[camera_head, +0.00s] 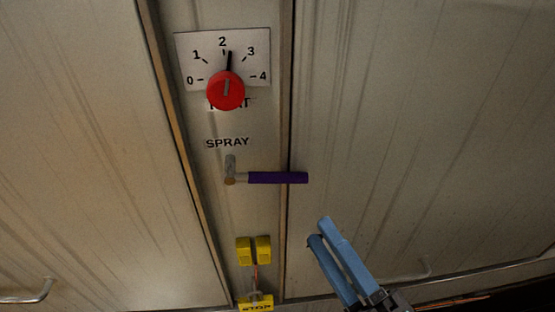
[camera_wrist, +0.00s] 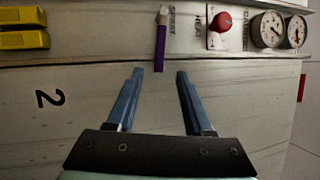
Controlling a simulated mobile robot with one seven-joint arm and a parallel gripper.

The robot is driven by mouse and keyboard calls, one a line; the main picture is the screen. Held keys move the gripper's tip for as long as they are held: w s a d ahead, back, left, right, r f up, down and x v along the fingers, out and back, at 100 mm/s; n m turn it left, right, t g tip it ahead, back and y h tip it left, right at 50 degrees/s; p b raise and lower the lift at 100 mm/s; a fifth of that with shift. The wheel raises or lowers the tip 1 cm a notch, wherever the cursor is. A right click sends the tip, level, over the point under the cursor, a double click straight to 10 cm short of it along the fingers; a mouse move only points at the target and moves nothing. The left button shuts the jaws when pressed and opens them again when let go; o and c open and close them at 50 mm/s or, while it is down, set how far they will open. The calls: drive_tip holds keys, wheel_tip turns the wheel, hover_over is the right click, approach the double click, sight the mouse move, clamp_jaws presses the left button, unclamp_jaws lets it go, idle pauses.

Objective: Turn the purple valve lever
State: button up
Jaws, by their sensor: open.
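The purple valve lever (camera_head: 277,178) sticks out to the right, roughly level, from a metal pivot under the word SPRAY in the head view. In the wrist view the purple lever (camera_wrist: 160,50) shows just beyond the fingertips, between their lines. My gripper (camera_head: 320,230) has blue fingers and is below and to the right of the lever in the head view. In the wrist view my gripper (camera_wrist: 159,73) is open, with nothing between its fingers. The lever appears apart from both fingers.
A red knob (camera_head: 226,91) on a 0–4 dial plate (camera_head: 258,48) is above the lever. Yellow blocks (camera_head: 253,250) and a yellow STOP tag (camera_head: 256,303) are below it. Two round gauges (camera_wrist: 268,30) show in the wrist view. The panel right of the lever is bare.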

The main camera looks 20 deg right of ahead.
sight(286, 181)
drive_tip(key=p+x, duration=0.4)
drive_tip(key=x, duration=0.6)
drive_tip(key=shift+r+p, duration=0.2)
drive_tip(key=shift+p, duration=0.2)
drive_tip(key=shift+w+a, duration=0.1)
drive_tip(key=shift+w, duration=0.6)
drive_tip(key=shift+c, duration=0.2)
clamp_jaws()
